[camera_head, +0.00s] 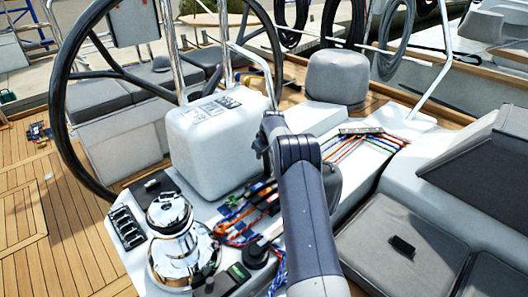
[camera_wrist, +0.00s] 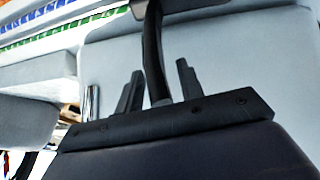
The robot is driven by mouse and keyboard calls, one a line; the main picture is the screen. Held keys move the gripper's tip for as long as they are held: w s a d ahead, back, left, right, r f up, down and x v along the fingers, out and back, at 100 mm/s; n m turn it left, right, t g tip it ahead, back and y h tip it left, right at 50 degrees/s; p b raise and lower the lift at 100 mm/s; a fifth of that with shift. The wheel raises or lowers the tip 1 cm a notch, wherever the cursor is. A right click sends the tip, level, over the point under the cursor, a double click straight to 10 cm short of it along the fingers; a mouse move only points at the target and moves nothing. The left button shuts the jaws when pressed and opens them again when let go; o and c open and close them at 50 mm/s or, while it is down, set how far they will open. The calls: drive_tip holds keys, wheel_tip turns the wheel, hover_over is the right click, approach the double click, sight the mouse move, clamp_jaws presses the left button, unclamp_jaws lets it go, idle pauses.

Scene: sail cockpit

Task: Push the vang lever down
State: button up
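A long dark lever (camera_wrist: 152,50) shows in the wrist view. It runs from the top edge down between the two fingers of my gripper (camera_wrist: 158,80). The fingers stand apart, one on each side of it. I cannot tell whether either finger touches it, and no label shows that it is the vang lever. In the head view a row of dark rope-clutch levers (camera_head: 264,197) sits on the white console, partly hidden by my arm. My fingers cannot be made out there.
A chrome winch (camera_head: 168,232) stands at the front left of the console. A white box-shaped pod (camera_head: 215,150) and the large steering wheel (camera_head: 62,100) are behind it. Coloured ropes (camera_head: 350,145) run right of my arm. A grey seat cushion (camera_head: 385,262) is at the right.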

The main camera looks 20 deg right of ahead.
clamp_jaws()
